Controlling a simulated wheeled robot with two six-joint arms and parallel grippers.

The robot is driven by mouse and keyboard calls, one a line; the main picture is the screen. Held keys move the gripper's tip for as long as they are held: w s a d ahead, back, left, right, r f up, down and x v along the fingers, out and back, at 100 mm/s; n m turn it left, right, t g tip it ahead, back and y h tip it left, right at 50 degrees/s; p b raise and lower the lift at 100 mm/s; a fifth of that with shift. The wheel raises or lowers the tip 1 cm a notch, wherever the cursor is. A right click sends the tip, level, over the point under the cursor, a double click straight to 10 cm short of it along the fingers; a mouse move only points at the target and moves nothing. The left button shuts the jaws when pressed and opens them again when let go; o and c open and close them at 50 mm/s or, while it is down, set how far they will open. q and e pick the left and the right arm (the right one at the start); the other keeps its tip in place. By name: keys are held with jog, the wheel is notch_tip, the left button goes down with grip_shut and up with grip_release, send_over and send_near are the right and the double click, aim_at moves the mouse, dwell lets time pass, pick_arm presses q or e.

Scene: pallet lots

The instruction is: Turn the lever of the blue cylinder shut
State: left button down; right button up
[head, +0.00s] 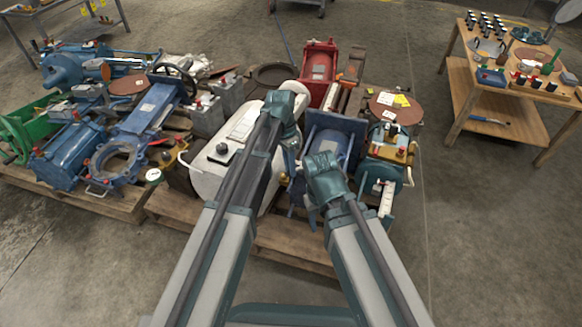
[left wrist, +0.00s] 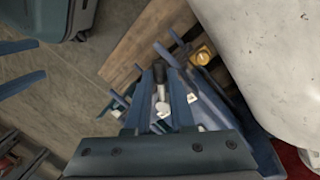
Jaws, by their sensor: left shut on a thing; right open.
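The blue cylinder (head: 331,146) lies on the pallet between a white tank and a teal machine, partly hidden by my grippers. My left gripper (head: 292,163) reaches down at its left side. In the left wrist view, my left gripper (left wrist: 160,76) is shut on the lever (left wrist: 162,92), which has a dark grip and a pale lower part. Blue metal of the cylinder's body (left wrist: 252,135) shows beside it. The lever is hidden in the head view. My right gripper (head: 312,195) is open and empty, low in front of the cylinder.
The white tank (head: 222,160) stands close on the left, with a red machine (head: 319,62) behind. The teal machine (head: 385,178) is close on the right. A second loaded pallet (head: 105,203) lies left. A wooden bench (head: 462,73) stands far right; the floor before it is clear.

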dwell(0.5)
pick_arm(q)
jog(key=c, duration=0.8)
grip_release()
jog(key=shift+o, duration=0.2)
jog(key=shift+r, duration=0.1)
jog(key=p+v, duration=1.3)
jog(key=shift+r+p, duration=0.3)
jog(key=shift+r, duration=0.05)
jog(key=s+n+t+y, duration=0.25)
jog(key=s+n, duration=0.45)
jog(key=s, duration=1.4)
notch_tip(320, 180, up, 29)
jog(key=p, duration=2.9)
jog(key=shift+s+a+r+g+p, duration=0.2)
jog(key=shift+s+a+g+p, duration=0.1)
jog(key=shift+g+p, duration=0.1)
